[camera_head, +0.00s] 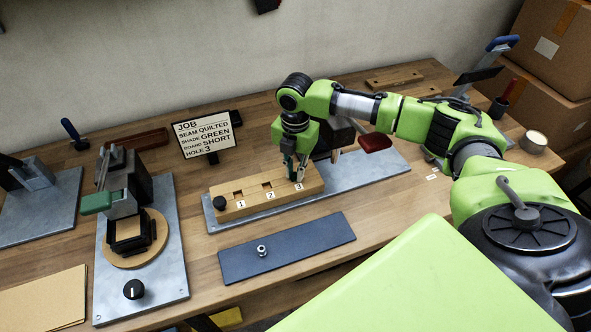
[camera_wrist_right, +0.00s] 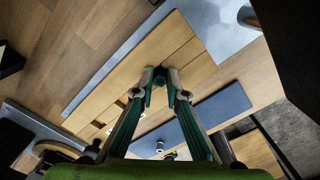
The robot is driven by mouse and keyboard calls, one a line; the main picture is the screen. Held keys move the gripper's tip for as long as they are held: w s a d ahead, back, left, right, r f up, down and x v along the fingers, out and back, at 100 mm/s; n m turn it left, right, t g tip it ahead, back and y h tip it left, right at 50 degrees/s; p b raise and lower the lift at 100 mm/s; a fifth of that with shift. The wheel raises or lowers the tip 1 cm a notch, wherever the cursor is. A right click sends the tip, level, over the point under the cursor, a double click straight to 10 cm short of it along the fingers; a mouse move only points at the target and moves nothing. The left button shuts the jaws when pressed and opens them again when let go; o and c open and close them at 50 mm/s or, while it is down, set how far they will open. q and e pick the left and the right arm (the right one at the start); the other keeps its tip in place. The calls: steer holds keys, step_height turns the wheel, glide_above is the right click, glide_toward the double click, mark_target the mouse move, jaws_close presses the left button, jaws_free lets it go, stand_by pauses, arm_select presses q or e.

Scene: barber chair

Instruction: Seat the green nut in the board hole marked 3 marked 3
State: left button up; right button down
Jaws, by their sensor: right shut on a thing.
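My right gripper (camera_head: 296,178) points down over the wooden board (camera_head: 248,208) at its right end, by the hole marked 3. Its fingers come together on a small dark green piece, the green nut (camera_wrist_right: 160,76), which is mostly covered by the fingertips. The fingertips are at the board's top, and they hide the hole marked 3, so I cannot tell whether the nut is inside it. The holes marked 1 (camera_head: 238,193) and 2 (camera_head: 267,185) show as square openings. My left gripper is not in view.
A silver nut (camera_head: 262,250) lies on the blue mat (camera_head: 290,247) in front of the board. A job sign (camera_head: 206,137) reads green, short, hole 3. A press with a green handle (camera_head: 98,204) stands left.

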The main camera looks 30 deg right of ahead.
mark_target(295, 174)
steer(key=c, duration=2)
jaws_free()
steer(key=shift+s+a+f, duration=0.15)
steer(key=shift+s+f, duration=0.2)
steer(key=shift+f, duration=0.25)
steer(key=shift+w+f, duration=0.1)
steer(key=r+b, duration=0.1)
steer(key=r, duration=0.8)
steer(key=r+b, duration=0.1)
steer(key=r, duration=0.3)
steer(key=shift+w+r+b, duration=0.25)
steer(key=shift+r+b, duration=0.05)
